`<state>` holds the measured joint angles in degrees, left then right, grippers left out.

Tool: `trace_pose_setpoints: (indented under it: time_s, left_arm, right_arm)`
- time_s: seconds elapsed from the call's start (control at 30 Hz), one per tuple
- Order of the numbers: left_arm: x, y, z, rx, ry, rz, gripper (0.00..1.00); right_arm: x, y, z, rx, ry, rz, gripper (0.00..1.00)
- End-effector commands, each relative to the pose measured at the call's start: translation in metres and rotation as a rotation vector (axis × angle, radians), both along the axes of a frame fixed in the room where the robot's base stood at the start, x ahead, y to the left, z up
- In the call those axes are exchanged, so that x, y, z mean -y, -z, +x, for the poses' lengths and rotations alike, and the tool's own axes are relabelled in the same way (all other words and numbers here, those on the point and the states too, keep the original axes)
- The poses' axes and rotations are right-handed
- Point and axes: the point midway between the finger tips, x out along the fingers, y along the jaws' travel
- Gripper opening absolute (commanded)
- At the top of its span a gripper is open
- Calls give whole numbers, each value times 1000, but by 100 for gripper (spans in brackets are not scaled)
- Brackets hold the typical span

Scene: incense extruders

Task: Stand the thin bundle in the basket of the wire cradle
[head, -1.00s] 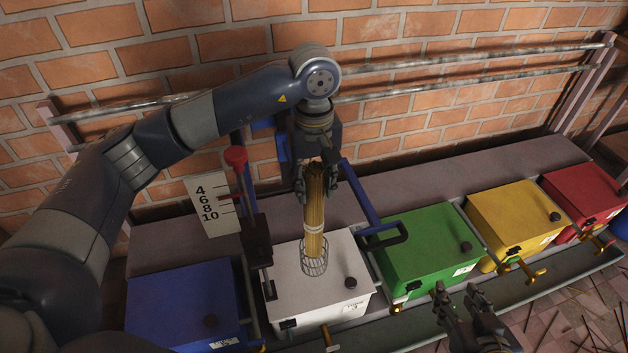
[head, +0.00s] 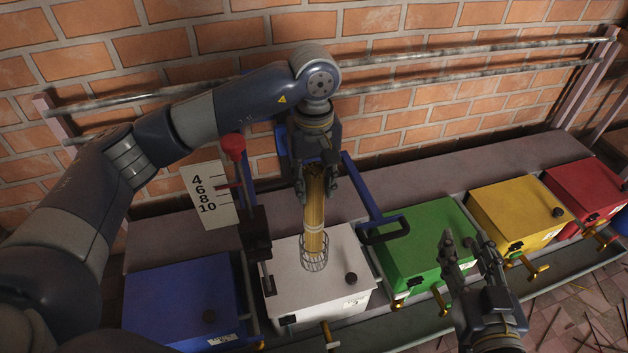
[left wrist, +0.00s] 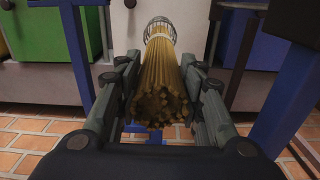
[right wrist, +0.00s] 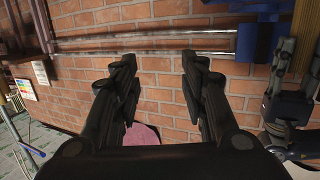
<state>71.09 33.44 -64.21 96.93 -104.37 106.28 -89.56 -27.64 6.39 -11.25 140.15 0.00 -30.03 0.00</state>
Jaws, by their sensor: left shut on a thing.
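The thin bundle (head: 315,205) is a sheaf of yellow-brown sticks with a pale band near its lower end. My left gripper (head: 316,190) is shut on its upper part and holds it nearly upright. The wire cradle's basket (head: 315,260) is a round wire cage at the white box, and the bundle's lower end appears within it. In the left wrist view the bundle (left wrist: 160,85) runs between the fingers to the basket (left wrist: 160,24) at its far end. Whether it touches the bottom is hidden. My right gripper (head: 460,252) is open and empty, at the green box's front right.
A white box (head: 295,300) stands between a blue box (head: 180,300) and a green box (head: 425,225). Yellow (head: 520,205) and red (head: 590,190) boxes stand further right. A red-knobbed lever (head: 233,148) and number card (head: 213,195) are close left of the bundle. A blue bracket (head: 375,215) is close right.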

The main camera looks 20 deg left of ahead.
Motion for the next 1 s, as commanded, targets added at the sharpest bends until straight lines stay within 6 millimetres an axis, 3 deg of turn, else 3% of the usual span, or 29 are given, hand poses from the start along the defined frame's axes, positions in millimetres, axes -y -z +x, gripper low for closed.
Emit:
trace_pose_setpoints:
  time_s: [0.47,1.0]
  left_arm:
    - [0,12,0,0,0,0,0]
    - [0,26,0,0,0,0,0]
  right_arm:
    - [-7,-41,5,210,-14,54,40]
    - [-12,-90,-3,454,-28,119,40]
